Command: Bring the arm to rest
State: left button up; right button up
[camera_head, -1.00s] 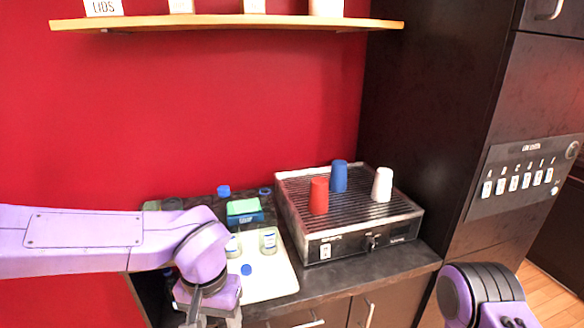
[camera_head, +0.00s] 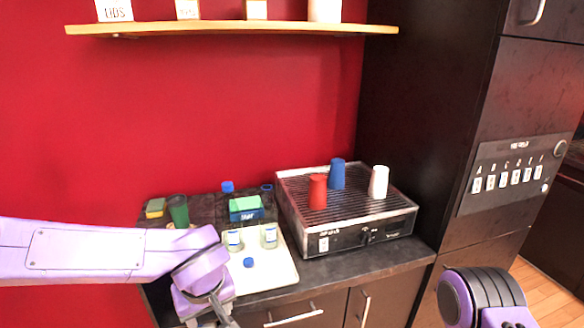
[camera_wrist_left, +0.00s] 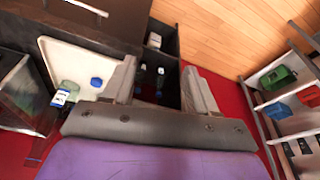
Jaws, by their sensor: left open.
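My left arm comes in from the left in the head view, with its purple wrist bent downward over the counter's left end. The left gripper (camera_wrist_left: 165,85) shows in the left wrist view with its two pale fingers spread apart and nothing between them. In the head view its fingers are mostly cut off by the bottom edge. My right arm shows only as a purple and black joint at the lower right of the head view; its gripper is out of frame.
A white tray (camera_head: 278,277) holds two labelled jars and a blue cap (camera_head: 248,262). A grated machine (camera_head: 345,215) carries a red cup (camera_head: 318,191), a blue cup (camera_head: 337,174) and a white cup (camera_head: 379,181). A green cup (camera_head: 178,211) stands at the counter's left.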

pick_arm(q)
jog(key=s+a+f+n+t+y+b, duration=0.1)
jog(key=a+f+n+t+y+b, duration=0.2)
jog(key=f, duration=0.8)
jog(key=s+a+f+n+t, duration=0.1)
jog(key=a+f+n, duration=0.1)
jog(key=a+f, duration=0.65)
jog(key=s+a+f+m+g+b, duration=0.1)
jog(key=s+f+m, duration=0.1)
jog(key=s+f, duration=0.7)
jog(key=s+a+f+m+g+h+b, duration=0.1)
jog(key=s+a+f+m+g, duration=0.1)
jog(key=s+f, duration=0.6)
jog(key=s, duration=0.3)
jog(key=shift+s+f+b, duration=0.3)
jog(key=shift+f+b, duration=0.1)
pick_arm(e)
notch_tip(320, 180, down, 6)
jog(key=shift+w+r, duration=0.1)
pick_arm(q)
jog(key=shift+c, duration=0.3)
pick_arm(e)
jog(key=shift+c, duration=0.3)
